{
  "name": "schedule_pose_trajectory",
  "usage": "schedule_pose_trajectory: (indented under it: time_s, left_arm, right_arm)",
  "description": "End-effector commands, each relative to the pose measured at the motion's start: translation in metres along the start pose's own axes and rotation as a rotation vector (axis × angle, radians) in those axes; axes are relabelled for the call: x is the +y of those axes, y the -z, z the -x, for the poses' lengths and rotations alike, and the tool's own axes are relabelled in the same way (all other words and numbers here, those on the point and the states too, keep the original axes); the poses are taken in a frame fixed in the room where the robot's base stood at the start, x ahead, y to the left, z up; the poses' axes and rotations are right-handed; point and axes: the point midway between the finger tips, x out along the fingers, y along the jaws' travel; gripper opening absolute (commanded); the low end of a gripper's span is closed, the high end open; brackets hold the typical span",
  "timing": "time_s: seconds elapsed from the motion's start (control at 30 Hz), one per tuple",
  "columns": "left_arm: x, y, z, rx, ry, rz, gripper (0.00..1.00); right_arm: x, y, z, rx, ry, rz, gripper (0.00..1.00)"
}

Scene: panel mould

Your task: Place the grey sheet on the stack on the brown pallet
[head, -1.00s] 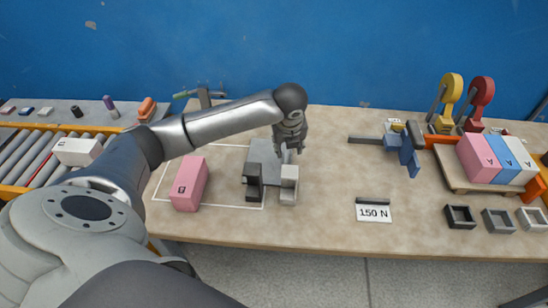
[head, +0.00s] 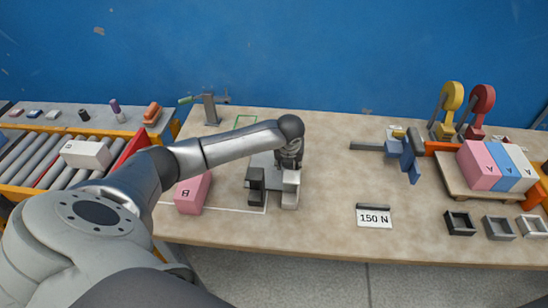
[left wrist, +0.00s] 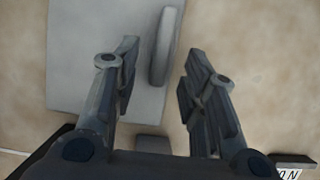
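The grey sheet (head: 262,159) lies flat on the table, partly hidden by my left arm and the blocks in front of it. In the left wrist view the sheet (left wrist: 85,60) is pale grey, with a raised grey bar (left wrist: 165,45) near its right edge. My left gripper (head: 289,166) is over the sheet's right part. In the left wrist view the fingers (left wrist: 158,70) are apart, with the bar between and beyond them; contact is not visible. The brown pallet (head: 457,187) is at the right, bearing pink, blue and white blocks (head: 497,166). My right gripper is out of view.
A black block (head: 256,186) and a light grey block (head: 290,190) stand at the sheet's front. A pink block (head: 192,193) is to the left. A blue fixture (head: 408,160) and a 150 N sign (head: 374,217) lie towards the pallet. The middle table is mostly clear.

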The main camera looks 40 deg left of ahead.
Motion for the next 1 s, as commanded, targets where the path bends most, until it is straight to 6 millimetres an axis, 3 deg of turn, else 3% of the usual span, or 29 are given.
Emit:
schedule_pose_trajectory:
  time_s: [0.2, 0.47, 0.77, 1.0]
  left_arm:
    - [0.000, 0.000, -0.020, 0.000, 0.000, 0.000, 0.39]
    - [0.000, 0.000, -0.021, -0.001, 0.000, -0.001, 0.38]
    - [0.000, 0.000, -0.021, 0.000, 0.000, 0.000, 0.00]
    - [0.000, -0.001, -0.020, -0.002, 0.000, 0.000, 0.00]
  right_arm:
    - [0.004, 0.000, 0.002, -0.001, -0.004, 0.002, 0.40]
    - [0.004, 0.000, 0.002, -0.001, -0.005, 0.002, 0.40]
    - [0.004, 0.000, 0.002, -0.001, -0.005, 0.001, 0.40]
    - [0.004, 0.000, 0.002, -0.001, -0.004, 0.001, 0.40]
